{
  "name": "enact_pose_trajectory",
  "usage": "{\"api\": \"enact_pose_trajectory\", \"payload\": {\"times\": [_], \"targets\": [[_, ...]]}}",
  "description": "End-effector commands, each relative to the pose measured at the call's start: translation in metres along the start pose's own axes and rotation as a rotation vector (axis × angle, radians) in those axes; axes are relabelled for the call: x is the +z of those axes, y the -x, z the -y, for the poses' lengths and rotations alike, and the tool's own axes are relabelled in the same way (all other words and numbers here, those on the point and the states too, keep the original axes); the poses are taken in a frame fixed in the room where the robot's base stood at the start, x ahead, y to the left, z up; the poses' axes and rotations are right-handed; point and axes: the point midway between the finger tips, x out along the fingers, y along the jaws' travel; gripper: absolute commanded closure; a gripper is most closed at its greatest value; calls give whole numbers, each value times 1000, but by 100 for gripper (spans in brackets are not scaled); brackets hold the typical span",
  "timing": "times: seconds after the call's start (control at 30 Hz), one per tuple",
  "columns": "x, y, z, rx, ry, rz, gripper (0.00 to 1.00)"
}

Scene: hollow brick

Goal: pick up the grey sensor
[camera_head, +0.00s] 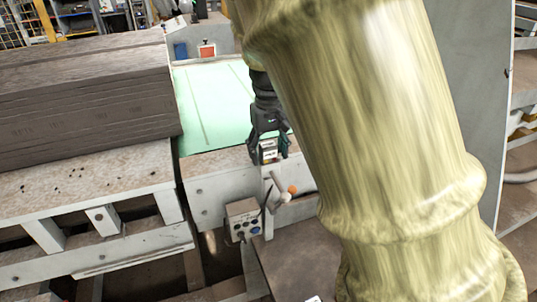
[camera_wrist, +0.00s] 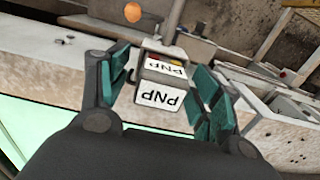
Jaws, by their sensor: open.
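The grey sensor is a small box with white "PNP" labels (camera_wrist: 160,97). It sits between the two teal-padded fingers of my gripper (camera_wrist: 158,100) in the wrist view, with gaps seeming to show on both sides. In the head view the sensor (camera_head: 268,152) is small, at the near edge of the machine bed. My gripper (camera_head: 268,146) reaches down over it from above, with its fingers around it. My gripper is open. My arm covers much of the right of the head view.
A grey control box with buttons (camera_head: 243,219) and a lever with an orange knob (camera_head: 292,189) are just below the sensor. A stack of brown boards (camera_head: 85,90) stands at left. The pale green belt (camera_head: 213,100) lies behind, mostly clear.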

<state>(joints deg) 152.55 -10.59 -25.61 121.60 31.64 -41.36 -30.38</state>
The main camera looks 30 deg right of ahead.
Motion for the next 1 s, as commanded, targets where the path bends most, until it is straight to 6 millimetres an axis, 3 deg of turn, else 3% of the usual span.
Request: {"api": "enact_pose_trajectory", "payload": {"times": [0.27, 0.57, 1.0], "targets": [[0, -2, 0, 1, 1, -1, 36], [0, -2, 0, 0, 1, -1, 87], [0, 7, 0, 0, 1, -1, 87]]}}
